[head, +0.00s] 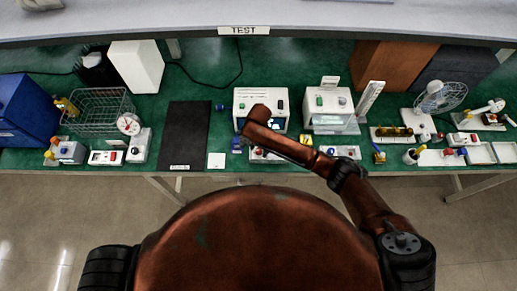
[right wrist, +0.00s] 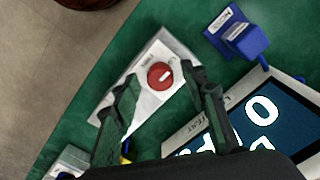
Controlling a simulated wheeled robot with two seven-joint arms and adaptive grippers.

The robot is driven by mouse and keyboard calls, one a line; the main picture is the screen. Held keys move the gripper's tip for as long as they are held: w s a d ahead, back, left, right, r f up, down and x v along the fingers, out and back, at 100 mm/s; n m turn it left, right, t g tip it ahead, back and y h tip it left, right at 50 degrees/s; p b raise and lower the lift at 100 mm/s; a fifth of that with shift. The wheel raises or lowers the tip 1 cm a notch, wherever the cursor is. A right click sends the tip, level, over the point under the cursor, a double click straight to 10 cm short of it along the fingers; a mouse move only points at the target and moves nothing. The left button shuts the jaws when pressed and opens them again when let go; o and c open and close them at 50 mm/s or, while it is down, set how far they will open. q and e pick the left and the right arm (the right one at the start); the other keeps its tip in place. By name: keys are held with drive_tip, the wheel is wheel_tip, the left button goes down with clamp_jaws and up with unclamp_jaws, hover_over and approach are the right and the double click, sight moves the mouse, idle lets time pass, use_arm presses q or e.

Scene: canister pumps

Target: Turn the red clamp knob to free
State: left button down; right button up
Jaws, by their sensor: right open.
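The red clamp knob (right wrist: 160,76) is round with a short white mark and sits on a white plate (right wrist: 149,102) in the right wrist view. Small lettering on the plate is too small to read. My right gripper (right wrist: 158,82) is open, with its dark fingertips apart on either side of the knob in that picture. I cannot tell how far above the knob they are, and I see no contact. In the head view my right arm (head: 300,147) reaches over the bench and partly covers the plate (head: 258,156). My left gripper is not in view.
A blue block (right wrist: 237,35) and a lit display (right wrist: 265,110) are close to the plate. White instrument boxes (head: 328,104) stand behind. A black mat (head: 187,135) and wire basket (head: 97,105) are to the left, a fan (head: 440,95) to the right. The bench's front edge is near.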

drive_tip(key=shift+f, duration=0.15)
drive_tip(key=shift+c, duration=0.4)
clamp_jaws()
